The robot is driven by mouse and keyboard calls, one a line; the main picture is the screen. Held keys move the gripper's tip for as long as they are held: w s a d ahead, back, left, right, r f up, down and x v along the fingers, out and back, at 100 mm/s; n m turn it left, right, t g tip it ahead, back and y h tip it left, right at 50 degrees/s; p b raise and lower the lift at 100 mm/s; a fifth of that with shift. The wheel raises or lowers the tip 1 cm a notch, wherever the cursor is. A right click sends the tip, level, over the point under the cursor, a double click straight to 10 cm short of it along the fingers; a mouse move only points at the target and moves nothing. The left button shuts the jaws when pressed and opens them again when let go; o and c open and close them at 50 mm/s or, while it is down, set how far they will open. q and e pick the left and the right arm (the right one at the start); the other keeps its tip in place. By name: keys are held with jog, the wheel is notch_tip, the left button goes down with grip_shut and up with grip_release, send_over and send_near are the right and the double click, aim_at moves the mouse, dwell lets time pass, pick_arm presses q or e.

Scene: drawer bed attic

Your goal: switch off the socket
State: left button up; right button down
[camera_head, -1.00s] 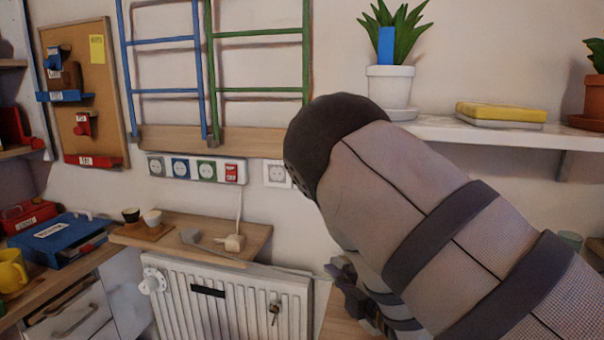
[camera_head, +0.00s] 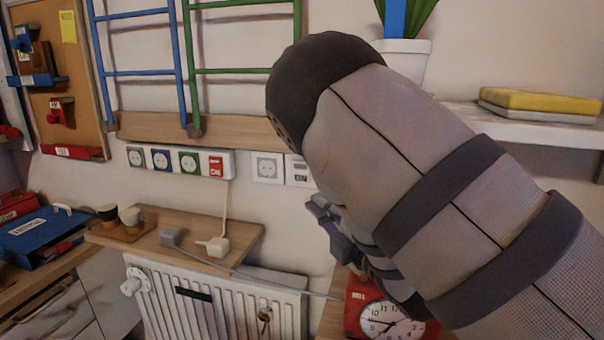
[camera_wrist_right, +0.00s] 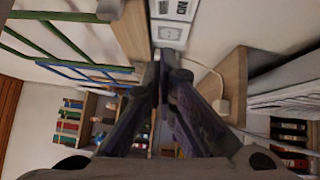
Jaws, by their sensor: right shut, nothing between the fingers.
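A white socket strip (camera_head: 180,161) is on the wall under the wooden rail, with grey, blue and green framed outlets and a red switch (camera_head: 216,166) at its right end. To its right are a separate white wall socket (camera_head: 267,167) and a plate with dark marks (camera_head: 298,172), partly hidden by my arm. My right gripper (camera_head: 318,208) is below and right of these plates, partly behind my forearm. In the wrist view its fingers (camera_wrist_right: 162,62) are shut and empty, their tips just below a socket plate (camera_wrist_right: 170,33). My left gripper is out of view.
A wooden shelf (camera_head: 190,225) above the white radiator (camera_head: 215,305) holds a plug (camera_head: 213,245) and cups. A red alarm clock (camera_head: 362,300) stands under my right arm. A white shelf (camera_head: 520,128) with a potted plant is at right.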

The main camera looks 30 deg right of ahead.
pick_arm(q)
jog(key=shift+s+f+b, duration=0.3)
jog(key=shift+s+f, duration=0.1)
pick_arm(e)
jog(key=w+d+r, duration=0.1)
jog(key=w+d, duration=0.2)
jog(key=w, duration=0.9)
jog(key=shift+d, duration=0.4)
jog(key=shift+w+r, duration=0.1)
jog(key=shift+r, duration=0.05)
